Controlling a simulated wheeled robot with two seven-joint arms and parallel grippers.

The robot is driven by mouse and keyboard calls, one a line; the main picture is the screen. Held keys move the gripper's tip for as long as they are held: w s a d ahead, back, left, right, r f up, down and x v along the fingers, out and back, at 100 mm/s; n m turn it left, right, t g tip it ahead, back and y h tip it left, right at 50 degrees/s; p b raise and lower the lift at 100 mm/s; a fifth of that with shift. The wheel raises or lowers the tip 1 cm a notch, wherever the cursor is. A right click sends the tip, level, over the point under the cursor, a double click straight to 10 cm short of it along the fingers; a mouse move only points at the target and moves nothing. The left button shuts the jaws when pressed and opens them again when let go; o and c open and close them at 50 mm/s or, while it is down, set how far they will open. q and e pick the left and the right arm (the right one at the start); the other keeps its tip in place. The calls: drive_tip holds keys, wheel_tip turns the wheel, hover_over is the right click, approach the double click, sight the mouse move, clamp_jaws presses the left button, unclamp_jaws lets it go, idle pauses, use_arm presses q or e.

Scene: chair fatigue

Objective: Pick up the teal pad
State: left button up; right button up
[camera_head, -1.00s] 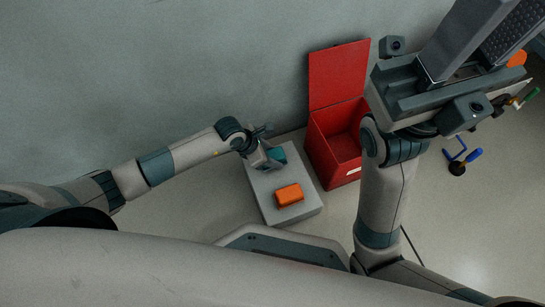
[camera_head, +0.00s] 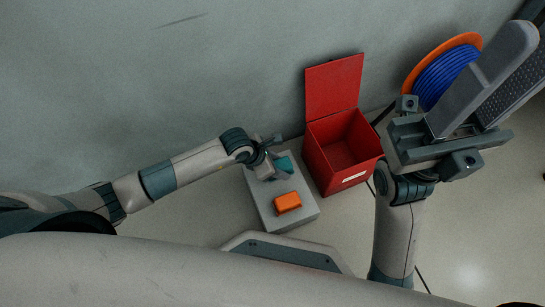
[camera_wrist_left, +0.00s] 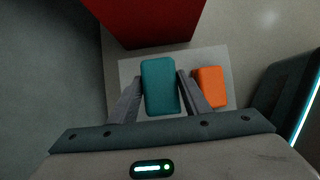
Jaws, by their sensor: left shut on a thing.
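The teal pad (camera_head: 286,164) is a rounded block at the far end of a pale grey stand (camera_head: 304,215). My left gripper (camera_head: 269,161) reaches it from the left and is shut on it. In the left wrist view, the teal pad (camera_wrist_left: 159,86) sits between both fingers, with the stand's top behind it. I cannot tell whether the pad touches the stand. My right gripper (camera_head: 485,75) is at the upper right, away from the stand; its fingers look apart and empty.
An orange block (camera_head: 287,202) lies on the stand near the pad. An open red box (camera_head: 324,170) with its lid raised stands just right of the stand. A blue cable reel with an orange rim (camera_head: 440,72) is behind my right gripper. A grey wall is at the back.

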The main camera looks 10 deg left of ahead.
use_arm(q)
drive_tip(key=s+d+r+p, duration=0.2)
drive_tip(key=s+d+r, duration=0.2)
drive_tip(key=s+d, duration=0.1)
drive_tip(key=shift+w+a+r, duration=0.1)
drive_tip(key=shift+r, duration=0.05)
idle(1.7)
